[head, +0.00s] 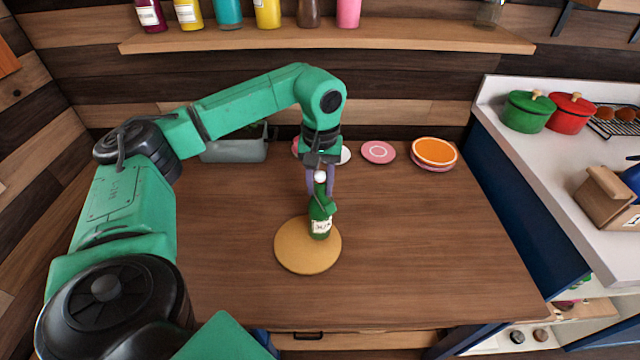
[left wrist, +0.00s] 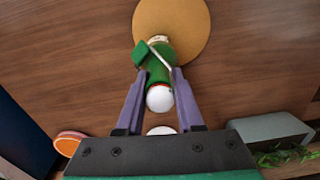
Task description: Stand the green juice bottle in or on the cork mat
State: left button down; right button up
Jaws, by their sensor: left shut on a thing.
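The green juice bottle (head: 320,217) has a white cap and a pale label. It is upright or nearly so, over the back right part of the round cork mat (head: 300,258). I cannot tell whether its base touches the mat. My left gripper (head: 320,186) is shut on the bottle near its top, from above. In the left wrist view the bottle (left wrist: 158,72) is between the two purple fingers (left wrist: 158,88), with the mat (left wrist: 190,20) beyond it. My right gripper is not in view.
A pink plate (head: 378,152) and an orange plate (head: 434,151) lie at the table's back, with a grey planter (head: 236,150) behind my arm. A shelf (head: 330,38) of bottles is above. The table's right and front are clear.

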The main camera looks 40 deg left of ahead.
pick_arm(q)
jog(key=shift+w+f, duration=0.1)
jog(key=shift+f, duration=0.05)
jog(key=c, duration=0.5)
grip_release()
notch_tip(320, 180, up, 9)
jog(key=shift+f+b, duration=0.2)
jog(key=shift+b, duration=0.35)
notch_tip(320, 180, up, 4)
jog(key=shift+f+p, duration=0.15)
jog(key=shift+p, duration=0.7)
jog(key=shift+f, duration=0.1)
